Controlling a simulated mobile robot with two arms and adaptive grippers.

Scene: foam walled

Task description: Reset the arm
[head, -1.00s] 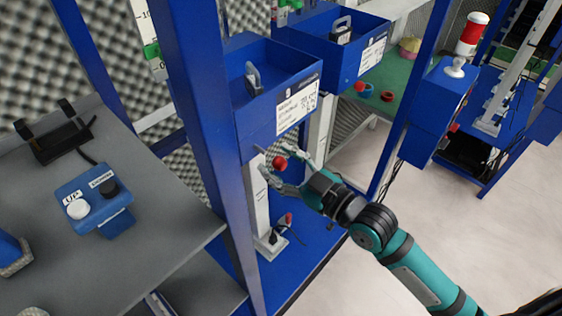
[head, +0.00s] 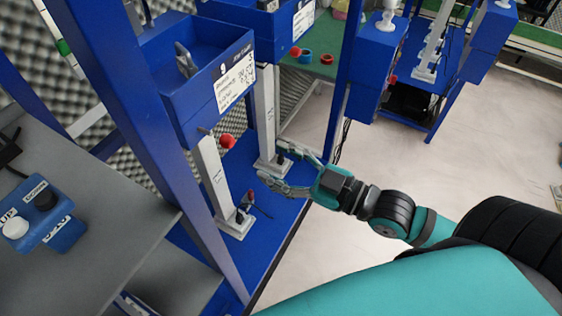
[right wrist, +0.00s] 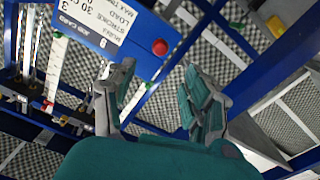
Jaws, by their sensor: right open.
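My right arm comes in from the lower right in the head view. Its gripper (head: 272,167) is open and empty, with its fingers spread above the blue base of the frame. In the right wrist view the two fingers (right wrist: 155,100) stand apart with nothing between them. A blue box (head: 200,80) with a white label and a red knob (head: 227,141) on its underside is to the left of the gripper and apart from it. The red knob also shows in the right wrist view (right wrist: 160,47). My left gripper is out of view.
A blue post (head: 130,120) and a grey table (head: 110,235) stand at the left, with a blue button box (head: 58,235). White upright columns (head: 215,185) rise from the blue base. Another blue box (head: 370,70) stands at upper right. The pale floor is open at right.

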